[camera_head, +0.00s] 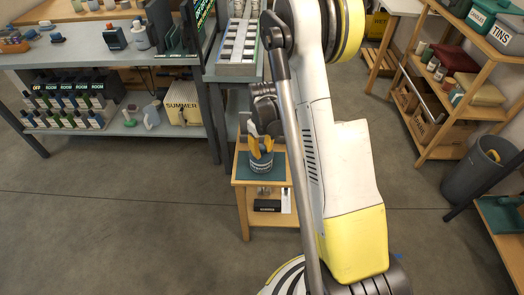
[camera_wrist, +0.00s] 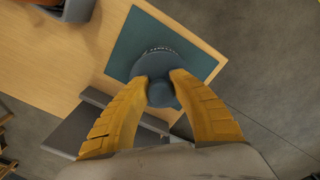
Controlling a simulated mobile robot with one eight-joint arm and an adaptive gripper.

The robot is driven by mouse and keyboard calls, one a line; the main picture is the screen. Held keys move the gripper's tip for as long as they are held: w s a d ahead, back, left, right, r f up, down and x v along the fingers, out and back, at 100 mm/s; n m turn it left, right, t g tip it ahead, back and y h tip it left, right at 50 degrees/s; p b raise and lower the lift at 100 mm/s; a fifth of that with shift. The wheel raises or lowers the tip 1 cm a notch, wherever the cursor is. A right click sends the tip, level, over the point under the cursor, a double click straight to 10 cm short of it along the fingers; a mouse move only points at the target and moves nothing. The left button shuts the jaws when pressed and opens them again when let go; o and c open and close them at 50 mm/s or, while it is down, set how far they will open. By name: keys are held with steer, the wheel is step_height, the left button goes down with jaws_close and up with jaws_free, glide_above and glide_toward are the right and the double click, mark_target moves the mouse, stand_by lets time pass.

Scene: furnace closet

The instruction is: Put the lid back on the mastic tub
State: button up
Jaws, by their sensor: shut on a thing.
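The mastic tub (camera_head: 261,163) is a dark blue-grey round tub with a band of pale lettering, standing on a teal mat on a small wooden table. My gripper (camera_head: 261,148), with yellow fingers, is directly above it. In the wrist view my gripper (camera_wrist: 161,77) is shut on the round knob of the blue-grey lid (camera_wrist: 172,45). The lid lies over the tub, and pale marks show at its far side. Most of the tub is hidden beneath it there. I cannot tell whether the lid touches the rim or hovers just above it.
The teal mat (camera_wrist: 128,45) has bare room around the tub on the wooden table (camera_wrist: 50,60). A grey workbench (camera_head: 100,55) with bottles stands left, close to the table. A wooden shelf (camera_head: 440,150) and a grey bin (camera_head: 475,172) stand right. Open floor lies between.

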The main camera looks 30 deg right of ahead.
stand_by(0.4)
steer(key=o, duration=1.5)
steer(key=shift+r+p, duration=2.1)
steer(key=shift+r, duration=1.45)
jaws_close()
steer(key=shift+f, duration=0.25)
